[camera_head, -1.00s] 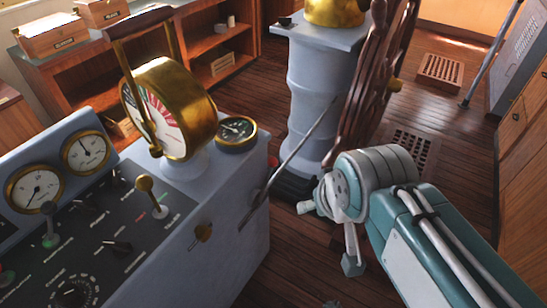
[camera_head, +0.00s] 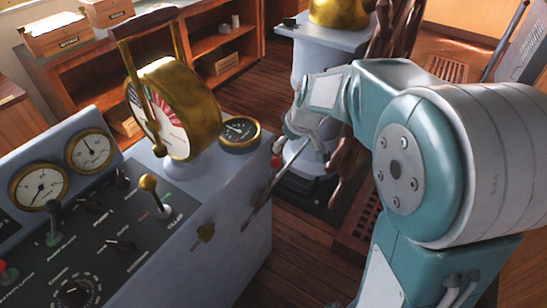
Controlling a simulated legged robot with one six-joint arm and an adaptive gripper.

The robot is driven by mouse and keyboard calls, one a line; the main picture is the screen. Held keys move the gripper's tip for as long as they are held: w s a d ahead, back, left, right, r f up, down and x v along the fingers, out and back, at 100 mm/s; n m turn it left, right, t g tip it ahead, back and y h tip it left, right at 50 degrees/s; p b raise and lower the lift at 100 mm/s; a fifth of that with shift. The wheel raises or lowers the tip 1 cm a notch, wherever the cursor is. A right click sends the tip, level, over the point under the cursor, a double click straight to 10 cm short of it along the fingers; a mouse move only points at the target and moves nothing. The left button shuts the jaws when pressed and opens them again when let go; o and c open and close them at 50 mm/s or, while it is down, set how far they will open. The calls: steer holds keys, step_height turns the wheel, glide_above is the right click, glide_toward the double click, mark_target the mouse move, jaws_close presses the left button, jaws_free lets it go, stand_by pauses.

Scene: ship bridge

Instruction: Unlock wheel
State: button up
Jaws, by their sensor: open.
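The dark wooden ship's wheel (camera_head: 382,38) stands edge-on at the pedestal (camera_head: 309,58), and my arm hides much of it. A long thin metal lever (camera_head: 262,205) slants up from the right side of the grey console toward the pedestal. A small red knob (camera_head: 276,162) shows beside the lever. My gripper (camera_head: 308,152) is open in front of the pedestal, close to the lever's upper end in the picture. I cannot tell whether it touches the lever. No lock on the wheel can be made out.
The console (camera_head: 190,215) with gauges, small levers and a brass telegraph (camera_head: 178,105) fills the left. Wooden shelves (camera_head: 205,45) with boxes stand behind. A floor grating (camera_head: 358,222) lies under my arm. Wooden floor shows between console and pedestal.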

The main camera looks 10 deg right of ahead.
steer(key=n, duration=0.2)
glide_toward(277, 160)
steer(key=f, duration=0.1)
steer(key=x, duration=1.1)
jaws_close()
